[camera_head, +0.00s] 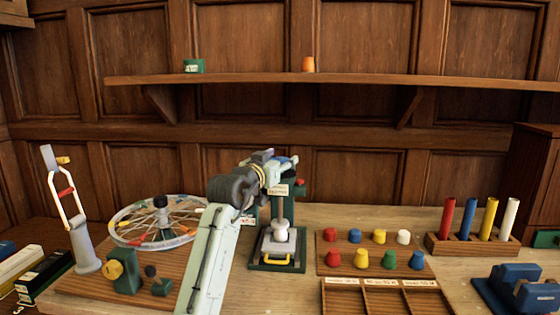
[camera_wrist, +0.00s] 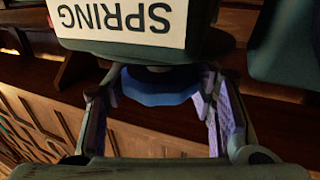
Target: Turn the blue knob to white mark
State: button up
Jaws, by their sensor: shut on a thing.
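The blue knob (camera_wrist: 160,90) sits under a dark green housing with a white label (camera_wrist: 125,20) reading "SPRING" in the wrist view. My gripper (camera_wrist: 160,80) has one finger on each side of the knob and is shut on it. In the head view my gripper (camera_head: 284,163) is at the top of the green press stand (camera_head: 301,200), and my arm and gripper largely hide the knob there. I cannot make out a white mark on the knob or housing in either view.
A spoked wheel (camera_head: 160,220) lies left of my arm. A board of coloured pegs (camera_head: 340,262), compartment tray (camera_head: 365,283), coloured rods (camera_head: 468,219) and a blue vise (camera_head: 515,285) stand to the right. A wooden shelf (camera_head: 250,79) runs along the wall above.

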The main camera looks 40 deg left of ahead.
jog(key=shift+d+f+n+y, duration=0.1)
jog(key=shift+n+y, duration=0.3)
jog(key=shift+y, duration=0.2)
jog(key=n+g+y+b, duration=0.1)
jog(key=y, duration=0.1)
jog(key=n+y+b, duration=0.1)
jog(key=shift+w+d+n+g+y, duration=0.1)
jog(key=shift+w+n+g+y, duration=0.05)
jog(key=shift+n+g+y, duration=0.2)
jog(key=n+g+y, duration=0.2)
jog(key=y, duration=0.1)
jog(key=shift+n+g+y+b, duration=0.25)
jog(key=shift+n+g+b, duration=0.1)
jog(key=shift+b, duration=0.05)
jog(key=n+g+y, duration=0.3)
jog(key=g, duration=0.1)
jog(key=shift+n+g+y, duration=1.1)
jog(key=shift+n+g, duration=0.6)
jog(key=shift+g, duration=0.6)
jog(key=shift+a+g, duration=0.2)
jog(key=shift+g, duration=0.1)
jog(key=o, duration=1.1)
jog(key=shift+o, duration=0.2)
